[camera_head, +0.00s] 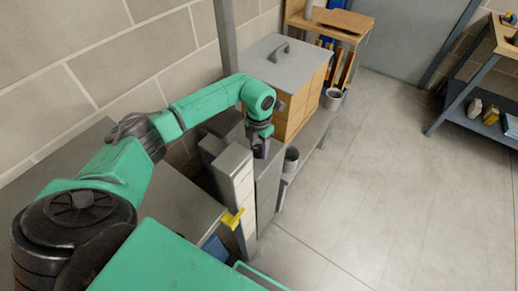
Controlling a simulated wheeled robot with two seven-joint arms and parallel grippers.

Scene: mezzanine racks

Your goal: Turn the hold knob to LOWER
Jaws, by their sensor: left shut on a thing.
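My left arm comes in from the left in the head view, and its gripper (260,146) points down over the top of a grey upright panel (267,187). The gripper is shut on a small dark thing at the panel's top, which I take to be the hold knob; the fingers mostly hide it. No LOWER marking can be read from here, and I cannot tell which way the knob points. My right gripper does not show.
A pale box column with a yellow tab (233,219) stands just in front of the panel. Behind is a wooden box with a grey lid (284,62), with grey cups (333,98) beside it. A rack with small goods (490,115) stands far right. The floor (370,180) between is clear.

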